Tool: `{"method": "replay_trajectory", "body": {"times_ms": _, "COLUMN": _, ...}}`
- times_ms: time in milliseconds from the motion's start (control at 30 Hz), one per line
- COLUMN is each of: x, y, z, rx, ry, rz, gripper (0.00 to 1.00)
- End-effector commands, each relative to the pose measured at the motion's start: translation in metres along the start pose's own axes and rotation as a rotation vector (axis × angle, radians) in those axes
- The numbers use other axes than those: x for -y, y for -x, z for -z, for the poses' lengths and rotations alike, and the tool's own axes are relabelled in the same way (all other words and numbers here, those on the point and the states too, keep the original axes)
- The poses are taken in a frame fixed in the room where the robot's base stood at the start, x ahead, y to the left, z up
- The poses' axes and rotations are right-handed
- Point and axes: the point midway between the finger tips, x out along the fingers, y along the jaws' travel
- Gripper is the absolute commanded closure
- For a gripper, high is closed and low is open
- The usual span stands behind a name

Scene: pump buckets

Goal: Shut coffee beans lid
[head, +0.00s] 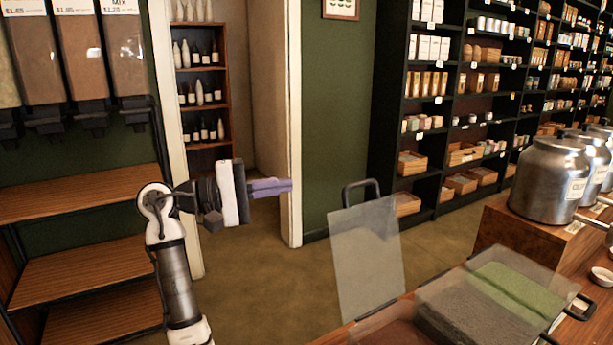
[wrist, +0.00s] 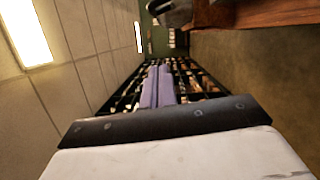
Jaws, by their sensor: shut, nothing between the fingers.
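A clear lid (head: 366,258) with a black handle (head: 361,193) stands raised, nearly upright, at the left end of the counter bins in the head view. A bin with reddish-brown contents (head: 388,335) shows partly at its foot, cut by the frame edge; I cannot read any label on it. My gripper (head: 285,186) is left of the lid and its handle, apart from them, pointing right. Its purple fingers are shut together and empty. They also show in the wrist view (wrist: 158,86), where the raised lid cannot be made out.
A second clear lid (head: 540,284) lies flat over bins of dark and green contents. Metal canisters (head: 552,180) stand on a wooden box at the right. Wooden shelves (head: 84,192) are at the left. Open floor (head: 260,285) lies between.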

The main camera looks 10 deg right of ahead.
Motion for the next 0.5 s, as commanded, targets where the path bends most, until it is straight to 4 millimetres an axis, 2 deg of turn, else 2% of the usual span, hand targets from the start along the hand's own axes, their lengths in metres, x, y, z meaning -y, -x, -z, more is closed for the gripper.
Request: {"method": "replay_trajectory", "body": {"times_ms": 500, "x": -0.003, "y": -0.098, "z": -0.003, "rx": -0.002, "ry": -0.003, "rz": -0.001, "gripper": 1.0}}
